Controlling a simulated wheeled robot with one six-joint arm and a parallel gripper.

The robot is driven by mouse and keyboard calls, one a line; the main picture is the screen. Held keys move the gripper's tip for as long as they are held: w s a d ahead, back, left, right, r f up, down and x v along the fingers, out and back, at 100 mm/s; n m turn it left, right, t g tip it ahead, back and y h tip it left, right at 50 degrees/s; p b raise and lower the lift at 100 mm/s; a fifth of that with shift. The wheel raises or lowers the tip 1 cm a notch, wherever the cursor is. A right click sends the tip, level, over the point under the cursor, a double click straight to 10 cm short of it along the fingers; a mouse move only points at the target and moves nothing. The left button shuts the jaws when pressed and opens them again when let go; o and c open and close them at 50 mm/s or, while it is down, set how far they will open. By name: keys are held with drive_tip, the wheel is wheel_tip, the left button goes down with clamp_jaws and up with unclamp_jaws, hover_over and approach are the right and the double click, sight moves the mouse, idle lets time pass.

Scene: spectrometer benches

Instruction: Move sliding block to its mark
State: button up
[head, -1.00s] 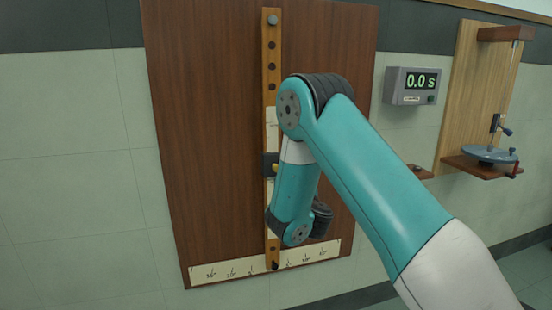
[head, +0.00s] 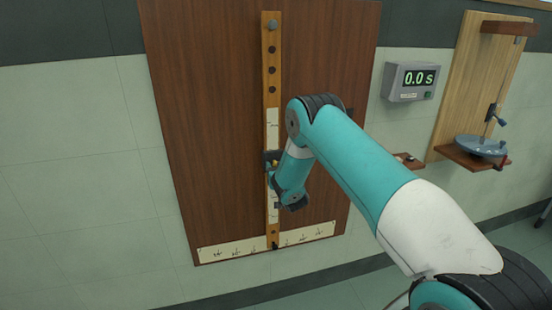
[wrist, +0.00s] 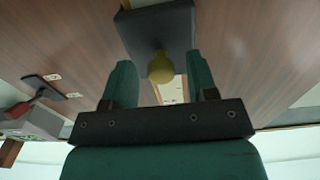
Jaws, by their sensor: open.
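The sliding block is a dark block (head: 268,157) on an upright wooden bar (head: 272,54), a little below its middle. In the wrist view the dark block (wrist: 155,28) is at the top, with a round yellow knob (wrist: 161,67) facing me. My gripper (wrist: 161,76) is open, its two teal fingers to the left and right of the knob in the picture. I cannot tell whether either finger touches it. In the head view my wrist covers part of the block and the bar below it. A pale marked strip (head: 272,118) runs along the bar; the mark itself is not readable.
The bar hangs on a dark wood board (head: 210,120) with a pale scale (head: 230,251) along its bottom. To the right are a grey timer (head: 412,82) reading 0.0 s and a light wood panel (head: 463,75) with a blue-grey disc (head: 481,146) on a shelf.

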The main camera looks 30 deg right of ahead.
drive_tip(key=shift+w+d, duration=0.15)
drive_tip(key=shift+w, duration=0.4)
drive_tip(key=shift+c, duration=0.5)
clamp_jaws()
wheel_tip(320, 180, down, 30)
drive_tip(key=b, duration=2.9)
drive_tip(key=shift+f, duration=0.15)
drive_tip(key=shift+o, duration=0.5)
unclamp_jaws()
drive_tip(key=shift+s+b, duration=0.15)
drive_tip(key=shift+b, duration=0.15)
